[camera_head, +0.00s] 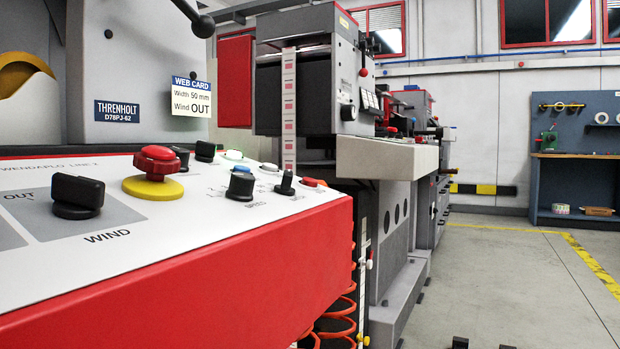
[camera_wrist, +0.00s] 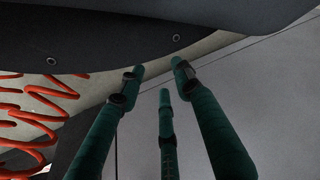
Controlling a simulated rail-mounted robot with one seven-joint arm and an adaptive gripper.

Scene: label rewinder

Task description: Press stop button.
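A red mushroom button on a yellow base (camera_head: 153,175) stands on the white control panel (camera_head: 215,215) in the head view. A smaller red button (camera_head: 310,182) sits near the panel's right edge, beside a black switch. I cannot read which one is labelled stop. In the wrist view my gripper (camera_wrist: 159,76) has three teal fingers, spread with clear gaps and nothing between them. It points at a dark rounded machine surface (camera_wrist: 100,45) and grey floor. My gripper does not show in the head view, and no button shows in the wrist view.
Open floor (camera_head: 530,285) lies to the right.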

